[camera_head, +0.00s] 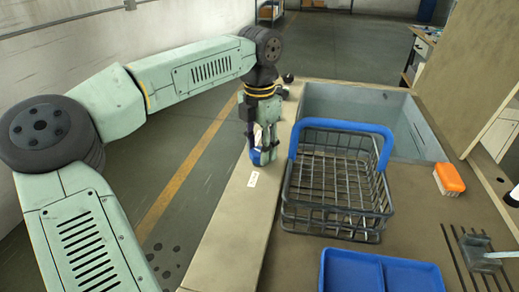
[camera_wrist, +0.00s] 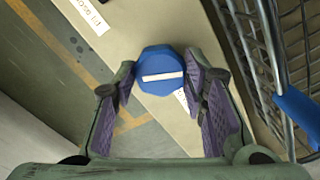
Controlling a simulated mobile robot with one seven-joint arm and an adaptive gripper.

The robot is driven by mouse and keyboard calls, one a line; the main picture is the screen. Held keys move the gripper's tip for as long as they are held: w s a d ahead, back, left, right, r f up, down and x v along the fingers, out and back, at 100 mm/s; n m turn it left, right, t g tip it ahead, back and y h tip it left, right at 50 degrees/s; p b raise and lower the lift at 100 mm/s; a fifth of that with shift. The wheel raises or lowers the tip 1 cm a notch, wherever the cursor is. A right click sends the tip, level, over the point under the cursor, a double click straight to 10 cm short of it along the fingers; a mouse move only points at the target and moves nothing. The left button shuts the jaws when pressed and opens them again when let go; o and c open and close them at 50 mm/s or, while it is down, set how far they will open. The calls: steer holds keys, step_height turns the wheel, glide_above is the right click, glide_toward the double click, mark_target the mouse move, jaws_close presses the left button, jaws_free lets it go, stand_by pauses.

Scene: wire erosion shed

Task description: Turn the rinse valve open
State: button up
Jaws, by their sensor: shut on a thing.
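The rinse valve shows as a blue faceted knob (camera_wrist: 158,60) with a white bar on its face, in the wrist view. The bar runs nearly level across the picture, from finger to finger. In the head view the blue knob (camera_head: 256,157) sits on the counter's left edge strip, partly hidden by my fingers. My gripper (camera_head: 262,143) points down over it. In the wrist view my gripper (camera_wrist: 162,75) has one purple-padded finger at each side of the knob and is shut on it. The valve's stem is hidden.
A wire basket (camera_head: 335,205) with a blue handle stands right of the valve. Behind it is a grey sink (camera_head: 420,128); in front is a blue tray (camera_head: 380,270). An orange-and-white brush (camera_head: 448,179) lies at right. A white label (camera_head: 253,179) is near the valve.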

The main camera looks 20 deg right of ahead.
mark_target(259, 151)
steer(key=n+b, duration=0.1)
steer(key=n, duration=0.3)
steer(key=shift+n, duration=0.3)
stand_by(0.4)
steer(key=o, duration=1.2)
steer(key=shift+c, duration=0.2)
step_height(259, 151, up, 12)
